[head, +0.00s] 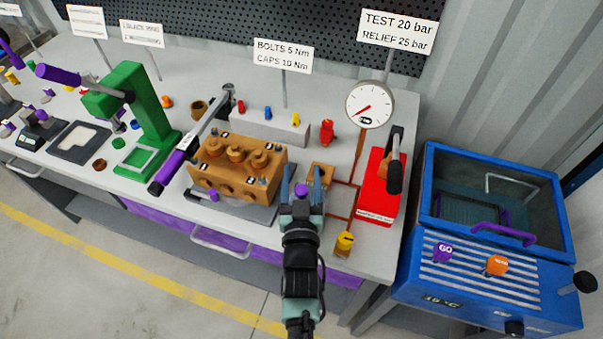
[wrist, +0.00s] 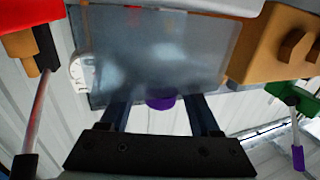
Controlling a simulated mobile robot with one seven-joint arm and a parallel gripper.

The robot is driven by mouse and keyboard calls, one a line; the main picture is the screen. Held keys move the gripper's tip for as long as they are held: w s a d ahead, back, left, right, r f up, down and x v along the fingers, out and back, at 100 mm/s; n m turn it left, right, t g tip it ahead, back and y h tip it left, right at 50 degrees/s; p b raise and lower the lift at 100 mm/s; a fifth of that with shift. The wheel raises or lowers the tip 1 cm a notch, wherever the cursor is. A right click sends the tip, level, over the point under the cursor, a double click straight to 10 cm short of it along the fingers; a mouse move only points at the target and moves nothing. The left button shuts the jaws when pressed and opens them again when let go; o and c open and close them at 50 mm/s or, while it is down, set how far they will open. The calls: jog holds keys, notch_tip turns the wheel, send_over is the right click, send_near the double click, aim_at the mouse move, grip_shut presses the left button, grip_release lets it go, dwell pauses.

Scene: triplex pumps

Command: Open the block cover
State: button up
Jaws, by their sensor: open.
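My gripper (head: 301,175) is open, its two fingers pointing away from me at the front of the bench, just right of the brown pump block (head: 238,166). A purple knob (head: 302,189) shows between the fingers. The wrist view, which looks upside down, shows the purple knob (wrist: 161,102) between the open fingers (wrist: 157,100). It sits at the edge of a grey see-through panel (wrist: 160,50), which looks like the cover. I cannot tell whether the fingers touch the knob. My gripper partly hides this spot in the head view.
A small brown block (head: 323,173) stands just beyond my gripper. A red pump unit (head: 375,188) with a black lever and a gauge (head: 369,105) are to the right. A yellow knob (head: 345,240) is near the front edge. A blue cabinet (head: 490,280) stands farther right.

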grip_shut()
dwell(0.4)
dwell(1.1)
